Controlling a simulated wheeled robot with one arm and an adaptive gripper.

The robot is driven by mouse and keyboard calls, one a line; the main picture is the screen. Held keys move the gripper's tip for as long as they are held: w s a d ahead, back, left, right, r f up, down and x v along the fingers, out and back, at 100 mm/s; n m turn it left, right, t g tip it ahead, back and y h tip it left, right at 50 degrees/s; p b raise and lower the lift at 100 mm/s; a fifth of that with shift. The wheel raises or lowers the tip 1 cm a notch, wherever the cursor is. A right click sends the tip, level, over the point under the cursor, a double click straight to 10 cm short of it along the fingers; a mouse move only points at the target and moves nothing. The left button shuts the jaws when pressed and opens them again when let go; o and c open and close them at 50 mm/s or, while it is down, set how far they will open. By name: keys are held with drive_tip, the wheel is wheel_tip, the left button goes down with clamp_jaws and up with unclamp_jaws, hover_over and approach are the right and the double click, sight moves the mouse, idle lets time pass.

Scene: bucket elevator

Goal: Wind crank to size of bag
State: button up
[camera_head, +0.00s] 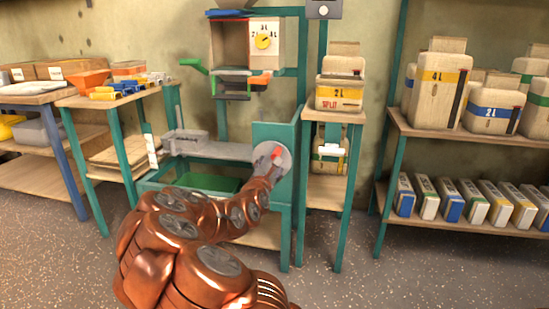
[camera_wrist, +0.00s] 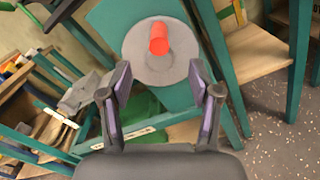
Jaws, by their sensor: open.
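The crank is a grey disc (camera_head: 279,160) with a red knob (camera_head: 276,152), on the side of the teal machine frame (camera_head: 285,135). In the wrist view the red knob (camera_wrist: 159,38) sticks out from the grey disc (camera_wrist: 150,70). My gripper (camera_wrist: 160,82) is open and empty, its two fingers apart, with the knob beyond and between them. In the head view my copper arm reaches up to the disc, and the fingers are hard to make out. A bag marked 2L and "SPLIT" (camera_head: 340,96) stands on a small stand right of the machine.
A yellow dial (camera_head: 264,42) with litre marks sits above. A green handle (camera_head: 194,64) juts left of it. A green tray (camera_head: 208,183) lies below. Shelves at right hold a 4L bag (camera_head: 440,82), a 2L bag (camera_head: 493,106) and several cartons. Benches (camera_head: 110,98) stand at left.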

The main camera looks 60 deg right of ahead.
sight(276, 155)
drive_tip(key=p+x, duration=0.3)
drive_tip(key=x, duration=0.6)
drive_tip(key=shift+w+d, duration=0.15)
drive_tip(key=shift+d, duration=0.2)
drive_tip(key=shift+c, duration=0.3)
clamp_jaws()
idle(0.3)
